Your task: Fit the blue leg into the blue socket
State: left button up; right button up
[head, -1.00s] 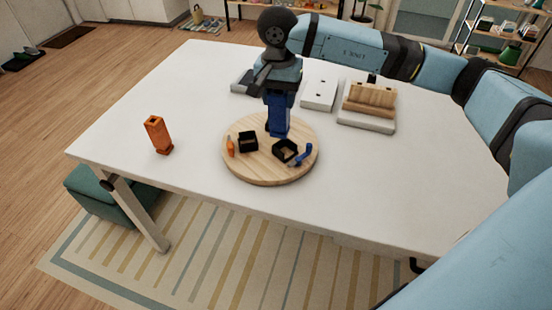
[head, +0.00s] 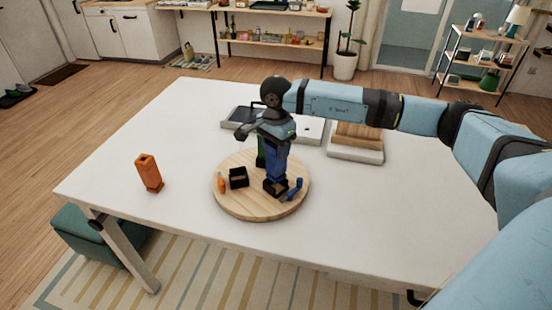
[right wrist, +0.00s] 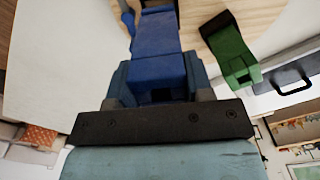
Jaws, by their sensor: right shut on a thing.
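My right gripper (head: 276,143) is shut on the upright blue leg (head: 276,166), which also fills the top middle of the right wrist view (right wrist: 155,42). The leg's lower end is at the right-hand black socket (head: 270,187), with a blue lever (head: 294,189) beside it. I cannot tell whether the end is inside the socket or just above it. This socket stands on a round wooden board (head: 240,208). My left gripper is not in view.
Another black socket (head: 238,178) with an orange lever (head: 221,186) is on the board's left. A green leg (right wrist: 231,48) stands close behind the blue one. An orange leg (head: 149,173) stands on the white table (head: 350,215). A wooden block (head: 358,136) lies behind right.

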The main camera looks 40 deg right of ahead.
aim_at(276, 162)
jog(key=shift+f, duration=0.55)
jog(key=shift+f+p, duration=0.4)
jog(key=shift+f, duration=1.55)
jog(key=shift+f, duration=0.1)
jog(key=shift+f+b, duration=0.15)
jog(key=shift+b, duration=0.15)
jog(key=o, duration=1.1)
jog(key=shift+c, duration=0.2)
jog(key=shift+r, duration=0.25)
